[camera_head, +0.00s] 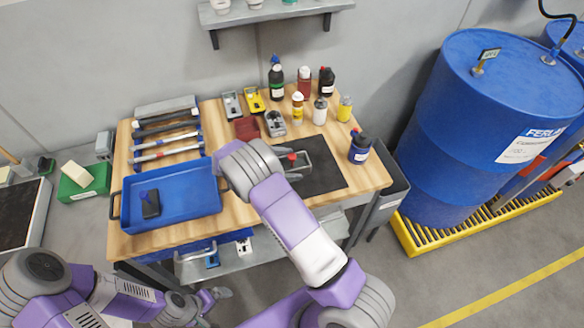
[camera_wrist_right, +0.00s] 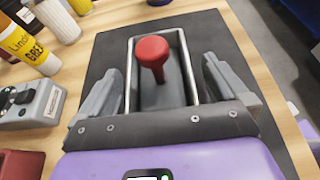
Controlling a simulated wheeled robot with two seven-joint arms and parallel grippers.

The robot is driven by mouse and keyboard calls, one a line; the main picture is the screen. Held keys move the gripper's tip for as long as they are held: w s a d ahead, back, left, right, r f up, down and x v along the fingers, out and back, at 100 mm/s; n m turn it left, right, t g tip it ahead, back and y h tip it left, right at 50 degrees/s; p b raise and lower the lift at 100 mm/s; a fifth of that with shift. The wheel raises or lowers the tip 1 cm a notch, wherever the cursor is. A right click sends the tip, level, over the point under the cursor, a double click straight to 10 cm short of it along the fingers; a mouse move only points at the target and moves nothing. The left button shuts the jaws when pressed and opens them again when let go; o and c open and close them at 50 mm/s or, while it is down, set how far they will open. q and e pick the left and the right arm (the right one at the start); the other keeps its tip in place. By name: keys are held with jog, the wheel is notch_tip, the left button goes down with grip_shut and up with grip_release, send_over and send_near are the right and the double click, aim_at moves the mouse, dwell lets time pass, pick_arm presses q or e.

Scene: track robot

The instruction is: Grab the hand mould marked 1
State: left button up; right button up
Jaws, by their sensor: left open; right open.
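A grey metal mould with a red knob (camera_wrist_right: 152,58) lies on a black mat (camera_head: 322,178) on the wooden table. It also shows partly behind my right arm in the head view (camera_head: 298,161). No number can be read on it. My right gripper (camera_wrist_right: 162,75) is open, with one finger on each side of the mould. Whether the fingers touch it I cannot tell. My left gripper (camera_head: 212,297) is low in front of the table, away from the mould, and is open.
Smaller grey, yellow (camera_head: 254,100) and red (camera_head: 246,128) mould-like pieces lie behind the mat, with several bottles (camera_head: 303,82). A blue tray (camera_head: 185,203) and rollers (camera_head: 165,140) are on the left. A blue drum (camera_head: 480,120) stands right of the table.

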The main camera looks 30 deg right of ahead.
jog(key=shift+s+d+f, duration=0.1)
jog(key=shift+d+f, duration=0.05)
jog(key=shift+d, duration=0.15)
jog(key=c, duration=1.3)
